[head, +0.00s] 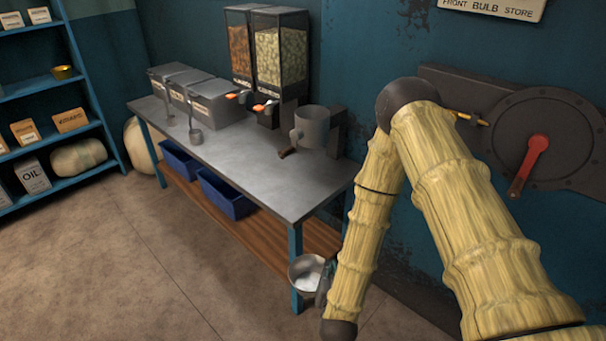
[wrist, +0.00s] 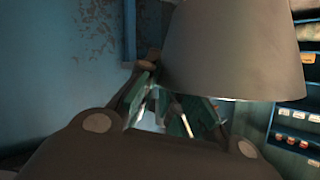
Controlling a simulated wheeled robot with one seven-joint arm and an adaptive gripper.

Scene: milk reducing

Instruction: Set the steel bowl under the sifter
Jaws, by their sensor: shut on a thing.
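The steel bowl (head: 303,265) hangs in the air by the table's front right corner, below the tabletop level. It looks upright and has something white in it. My gripper (head: 325,278) is shut on the bowl's right side and is partly hidden behind my arm. In the wrist view the bowl's grey outer wall (wrist: 230,50) fills the upper middle, against my gripper's green fingers (wrist: 172,108). A grey metal cylinder, seemingly the sifter (head: 313,126), is held by a dark bracket at the table's right end, with a small handle at its lower left.
The steel tabletop (head: 245,165) is bare in front. Lidded bins (head: 190,90) with ladles stand at its left, and two dispensers (head: 280,60) at the back. Blue crates (head: 225,195) sit on the lower shelf. A wall wheel with a red lever (head: 528,165) is beyond my arm.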

